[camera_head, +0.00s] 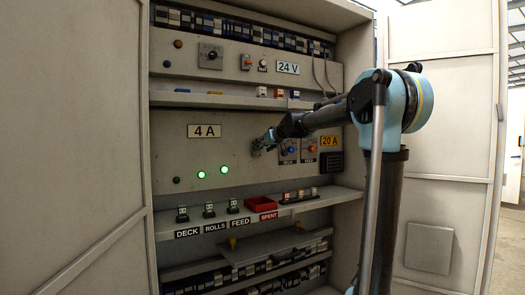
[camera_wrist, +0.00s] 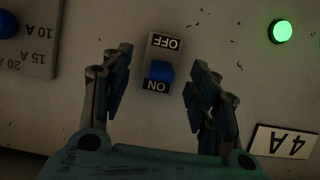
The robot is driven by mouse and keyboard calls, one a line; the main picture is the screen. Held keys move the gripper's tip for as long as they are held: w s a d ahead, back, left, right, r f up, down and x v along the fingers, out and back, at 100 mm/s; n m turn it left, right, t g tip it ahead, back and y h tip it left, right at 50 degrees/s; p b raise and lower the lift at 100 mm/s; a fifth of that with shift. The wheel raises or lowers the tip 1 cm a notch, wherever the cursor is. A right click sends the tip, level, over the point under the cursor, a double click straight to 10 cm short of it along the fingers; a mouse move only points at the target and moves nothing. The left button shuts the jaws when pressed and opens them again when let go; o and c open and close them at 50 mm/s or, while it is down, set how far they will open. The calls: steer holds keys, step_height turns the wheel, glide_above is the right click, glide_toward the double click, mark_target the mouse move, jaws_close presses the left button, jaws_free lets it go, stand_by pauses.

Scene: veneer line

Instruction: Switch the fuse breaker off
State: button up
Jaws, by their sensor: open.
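The fuse breaker (camera_wrist: 161,71) is a small switch with a blue lever on a grey plate in the wrist view. Its labels read upside down there, OFF at the far end and ON at the near end. The blue lever sits close to the ON label. My gripper (camera_wrist: 160,66) is open, one dark finger on each side of the breaker, with gaps between them and the lever. In the head view my gripper (camera_head: 262,145) is at the panel, right of the 4 A label (camera_head: 204,131), and hides the breaker.
A selector with a blue knob (camera_wrist: 8,24) is left of the breaker there. A shelf below holds fuse holders (camera_head: 208,210) and a red SPENT bin (camera_head: 261,205).

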steer(key=shift+w+a+f, duration=0.1)
steer(key=shift+w+a, duration=0.1)
steer(key=shift+w, duration=0.05)
steer(key=shift+c, duration=0.4)
steer(key=c, duration=1)
steer(key=shift+c, duration=0.2)
steer(key=shift+s+d+f+t+y, duration=0.1)
steer(key=shift+f+t+y, duration=0.1)
steer(key=shift+t+y, duration=0.1)
steer(key=shift+d+f+t+y, duration=0.1)
steer(key=shift+f+t+y, duration=0.5)
steer(key=shift+t, duration=0.35)
steer(key=shift+a+f+t+y, duration=0.1)
steer(key=shift+f+t+y, duration=0.25)
steer(key=shift+t+y, duration=0.45)
steer(key=shift+d+f+t+y, duration=0.1)
steer(key=shift+f+t+y, duration=0.4)
steer(key=shift+t, duration=0.55)
steer(key=shift+f+t, duration=0.15)
steer(key=shift+t, duration=0.15)
